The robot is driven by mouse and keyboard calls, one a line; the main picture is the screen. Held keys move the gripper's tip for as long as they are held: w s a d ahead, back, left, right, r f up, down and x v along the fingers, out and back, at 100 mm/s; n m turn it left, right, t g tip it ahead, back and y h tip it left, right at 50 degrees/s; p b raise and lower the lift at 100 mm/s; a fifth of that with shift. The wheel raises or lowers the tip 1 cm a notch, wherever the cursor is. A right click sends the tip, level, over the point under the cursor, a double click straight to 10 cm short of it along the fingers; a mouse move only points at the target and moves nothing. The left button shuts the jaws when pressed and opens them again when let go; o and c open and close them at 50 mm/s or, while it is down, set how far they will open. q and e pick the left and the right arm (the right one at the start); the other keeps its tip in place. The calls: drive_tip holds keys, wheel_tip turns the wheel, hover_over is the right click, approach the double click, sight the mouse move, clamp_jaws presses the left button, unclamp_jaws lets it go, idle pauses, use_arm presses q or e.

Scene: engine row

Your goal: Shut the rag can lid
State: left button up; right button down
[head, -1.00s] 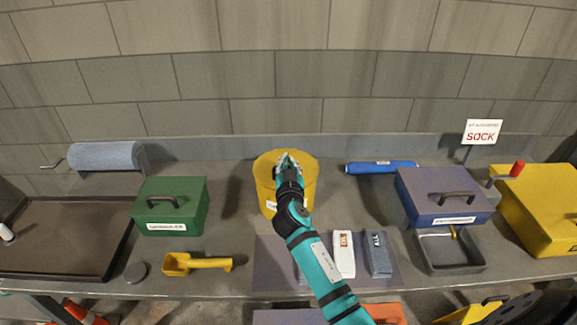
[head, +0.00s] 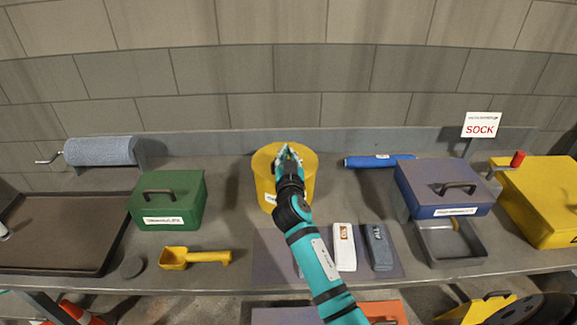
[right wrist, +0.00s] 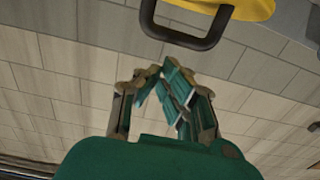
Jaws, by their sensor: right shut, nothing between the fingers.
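The rag can is a round yellow can (head: 266,187) with a pale label, standing on the bench near the back wall. Its top shows as a flat yellow disc, the lid (head: 266,156), lying across the rim as far as I can see; my arm hides part of it. My right gripper (head: 289,150) is over the top of the can, fingers together and empty. In the right wrist view the same closed fingers (right wrist: 165,80) show, with a dark handle (right wrist: 185,38) on a yellow surface above them. I cannot tell whether they touch the lid. My left gripper is out of view.
A green box (head: 166,202) and yellow scoop (head: 194,257) lie left of the can. A blue roll (head: 378,161), a blue box (head: 443,178) and a yellow box (head: 545,205) stand right. Bench is clear around the can.

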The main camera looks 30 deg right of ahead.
drive_tip(key=shift+r+b+v, duration=1.3)
drive_tip(key=shift+b+v, duration=0.15)
drive_tip(key=shift+v, duration=4.05)
drive_tip(key=s+f+n+g+y, duration=0.25)
drive_tip(key=s+f+g, duration=0.25)
drive_tip(key=s+f, duration=0.75)
drive_tip(key=s+a+f+n+g+y, duration=0.2)
drive_tip(key=s+a+f+g, duration=0.25)
drive_tip(key=s, duration=0.45)
drive_tip(key=s+a+f+n+g+y, duration=0.3)
drive_tip(key=s+f, duration=0.2)
drive_tip(key=s, duration=0.4)
wheel_tip(320, 180, down, 26)
drive_tip(key=s+g, duration=0.1)
drive_tip(key=s, duration=0.1)
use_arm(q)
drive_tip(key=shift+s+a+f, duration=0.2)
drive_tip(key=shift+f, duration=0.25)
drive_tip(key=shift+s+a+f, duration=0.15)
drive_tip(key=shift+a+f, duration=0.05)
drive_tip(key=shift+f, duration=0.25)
use_arm(e)
drive_tip(key=s+d+f+g, duration=0.1)
drive_tip(key=s+d+f, duration=0.1)
drive_tip(key=s+f, duration=1.4)
drive_tip(key=shift+s+d+f, duration=0.2)
drive_tip(key=shift+s+d, duration=0.05)
drive_tip(key=shift+s, duration=0.1)
